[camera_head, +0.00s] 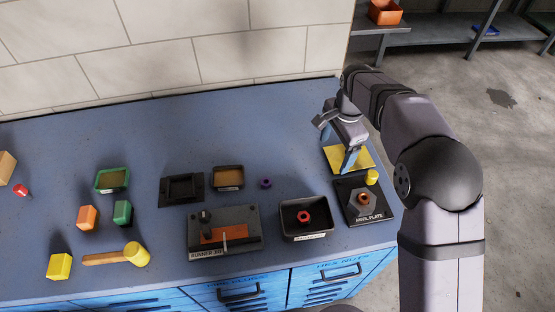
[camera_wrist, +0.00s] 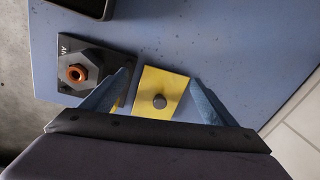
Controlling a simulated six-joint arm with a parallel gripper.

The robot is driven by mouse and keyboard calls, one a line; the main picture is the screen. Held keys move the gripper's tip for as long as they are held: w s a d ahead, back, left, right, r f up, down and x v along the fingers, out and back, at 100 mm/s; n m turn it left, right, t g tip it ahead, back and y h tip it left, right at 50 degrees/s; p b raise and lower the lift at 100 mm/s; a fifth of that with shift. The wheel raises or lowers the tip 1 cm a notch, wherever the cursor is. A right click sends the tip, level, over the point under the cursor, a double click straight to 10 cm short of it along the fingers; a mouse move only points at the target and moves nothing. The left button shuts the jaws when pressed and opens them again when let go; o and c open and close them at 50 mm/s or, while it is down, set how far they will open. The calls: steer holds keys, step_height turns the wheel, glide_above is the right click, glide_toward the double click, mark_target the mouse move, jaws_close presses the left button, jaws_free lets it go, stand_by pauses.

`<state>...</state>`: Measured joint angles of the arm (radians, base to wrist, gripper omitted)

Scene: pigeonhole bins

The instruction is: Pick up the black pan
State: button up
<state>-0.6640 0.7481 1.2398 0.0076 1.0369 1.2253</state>
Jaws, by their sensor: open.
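A black pan (camera_head: 291,231) with a pale label on its front stands near the front right of the blue bench, with a red ring inside it. What looks like its dark corner shows at the top left of the wrist view (camera_wrist: 80,9). My gripper (camera_head: 350,166) is open and empty at the bench's right end, behind and to the right of the pan. In the wrist view, its two blue fingers (camera_wrist: 162,78) are spread on either side of a yellow plate (camera_wrist: 171,88) with a dark round knob.
A black plate with a hex nut (camera_head: 351,212) lies right of the pan, with a yellow cylinder (camera_head: 371,177) at its back edge. A grey fixture (camera_head: 242,243) stands left of the pan. A purple ring (camera_head: 266,183) and a tan-filled tray (camera_head: 228,187) lie behind. The back of the bench is clear.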

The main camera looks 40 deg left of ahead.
steer(key=s+a+m+g+y+p, duration=0.1)
steer(key=s+a+m+g, duration=0.1)
steer(key=s+a, duration=0.85)
steer(key=m+g+y+p, duration=0.1)
steer(key=m+g+y, duration=0.1)
glide_toward(225, 180)
steer(key=shift+h, duration=0.3)
steer(key=shift+a+p+x, duration=0.15)
steer(key=shift+p+x, duration=0.45)
steer(key=shift+x, duration=1.05)
steer(key=shift+a+p+x, duration=0.15)
steer(key=shift+p+x, duration=0.45)
steer(key=shift+x, duration=1.05)
steer(key=c, duration=1.3)
